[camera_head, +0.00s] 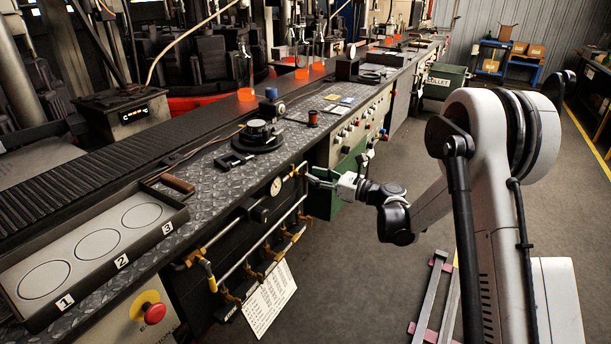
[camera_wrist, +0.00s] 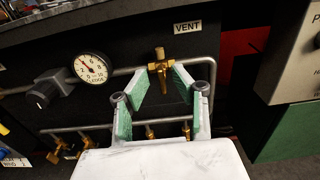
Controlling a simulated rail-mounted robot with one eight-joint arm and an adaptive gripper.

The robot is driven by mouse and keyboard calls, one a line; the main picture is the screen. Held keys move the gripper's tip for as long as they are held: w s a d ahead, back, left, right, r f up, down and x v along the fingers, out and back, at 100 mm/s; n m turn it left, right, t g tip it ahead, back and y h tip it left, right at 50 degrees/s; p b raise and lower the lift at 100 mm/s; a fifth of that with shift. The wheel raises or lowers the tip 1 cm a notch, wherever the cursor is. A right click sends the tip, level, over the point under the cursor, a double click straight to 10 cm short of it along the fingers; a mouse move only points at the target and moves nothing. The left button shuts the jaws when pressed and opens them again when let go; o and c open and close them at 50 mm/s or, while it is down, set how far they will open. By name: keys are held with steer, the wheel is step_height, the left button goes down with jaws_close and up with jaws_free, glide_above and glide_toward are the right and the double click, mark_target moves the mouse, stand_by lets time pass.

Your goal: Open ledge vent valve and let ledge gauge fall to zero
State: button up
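The brass ledge vent valve (camera_wrist: 158,66) sits on a grey pipe below the VENT label (camera_wrist: 187,27). In the head view the valve (camera_head: 298,170) is at the bench's front face. The ledge gauge (camera_wrist: 91,67) is a round white dial left of the valve. Its needle points up and left, off zero as far as I can see; the exact reading is too small to tell. The gauge also shows in the head view (camera_head: 276,186). My gripper (camera_wrist: 161,78) is open, with its green-padded fingers on either side of the valve in the wrist view. I see no clear contact.
A black knob (camera_wrist: 45,92) is on the pipe left of the gauge. Several more brass valves (camera_wrist: 150,132) line a lower pipe. A green bin (camera_head: 325,200) stands right of the vent valve. A paper sheet (camera_head: 269,300) hangs below. The floor beside the bench is mostly clear.

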mark_target(306, 172)
steer(key=shift+x, duration=1.8)
steer(key=shift+c, duration=0.3)
jaws_close()
